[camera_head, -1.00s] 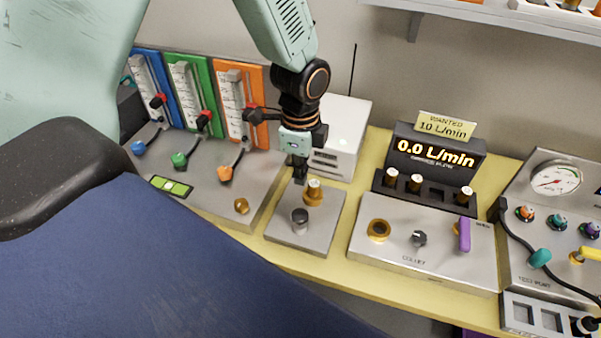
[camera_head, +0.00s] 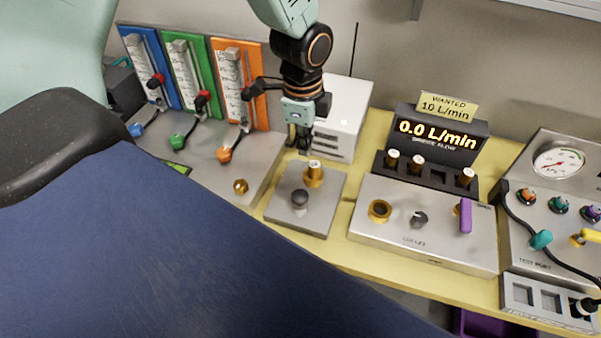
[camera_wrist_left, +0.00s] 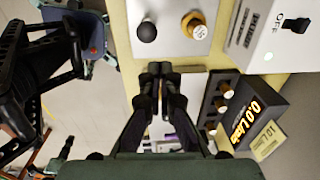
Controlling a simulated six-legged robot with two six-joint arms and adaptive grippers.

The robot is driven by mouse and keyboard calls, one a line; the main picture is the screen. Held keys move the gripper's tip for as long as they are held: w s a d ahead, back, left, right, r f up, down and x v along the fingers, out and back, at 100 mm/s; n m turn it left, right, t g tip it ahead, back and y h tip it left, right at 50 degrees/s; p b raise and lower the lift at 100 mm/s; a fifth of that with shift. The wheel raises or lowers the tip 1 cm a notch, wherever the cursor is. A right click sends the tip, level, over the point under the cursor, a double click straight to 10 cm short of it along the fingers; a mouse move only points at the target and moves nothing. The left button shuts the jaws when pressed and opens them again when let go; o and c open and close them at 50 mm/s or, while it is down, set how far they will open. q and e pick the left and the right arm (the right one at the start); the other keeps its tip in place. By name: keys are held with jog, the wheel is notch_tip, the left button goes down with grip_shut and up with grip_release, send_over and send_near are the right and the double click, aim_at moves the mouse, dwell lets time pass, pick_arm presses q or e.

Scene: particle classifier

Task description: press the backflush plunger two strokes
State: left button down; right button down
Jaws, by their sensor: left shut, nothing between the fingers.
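A small grey plate (camera_head: 283,214) on the bench carries a dark round knob (camera_head: 300,198), which looks like the plunger, and a brass fitting (camera_head: 313,174) with a pale top. My left gripper (camera_head: 303,148) points down, shut and empty, above the back edge of the plate and apart from the knob. In the left wrist view the shut fingertips (camera_wrist_left: 160,68) are below the plate's edge in the picture; the knob (camera_wrist_left: 147,32) and fitting (camera_wrist_left: 193,22) are clear of them. My right gripper is not in view.
A white box (camera_head: 340,122) stands right behind my gripper. Flow tubes on blue, green and orange panels (camera_head: 238,85) are at left. A collet block (camera_head: 425,240) and a display reading 0.0 L/min (camera_head: 437,140) are at right, then a gauge panel (camera_head: 560,190).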

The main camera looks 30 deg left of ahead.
aim_at(300, 195)
pick_arm(q)
jog(key=shift+s+r+n+g+b, duration=0.1)
jog(key=shift+s+r+n+b, duration=0.3)
jog(key=shift+n, duration=2.6)
jog(key=shift+s+r+n+g+b, duration=0.15)
jog(key=shift+n+b, duration=0.4)
jog(key=shift+n, duration=2.45)
jog(key=shift+s+r+n+g+b, duration=0.1)
jog(key=shift+s+r+n+b, duration=0.3)
jog(key=shift+n, duration=2.6)
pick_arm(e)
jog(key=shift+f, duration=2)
pick_arm(q)
jog(key=shift+w+f, duration=0.15)
jog(key=shift+f, duration=0.05)
notch_tip(300, 195, down, 14)
jog(key=shift+b, duration=0.4)
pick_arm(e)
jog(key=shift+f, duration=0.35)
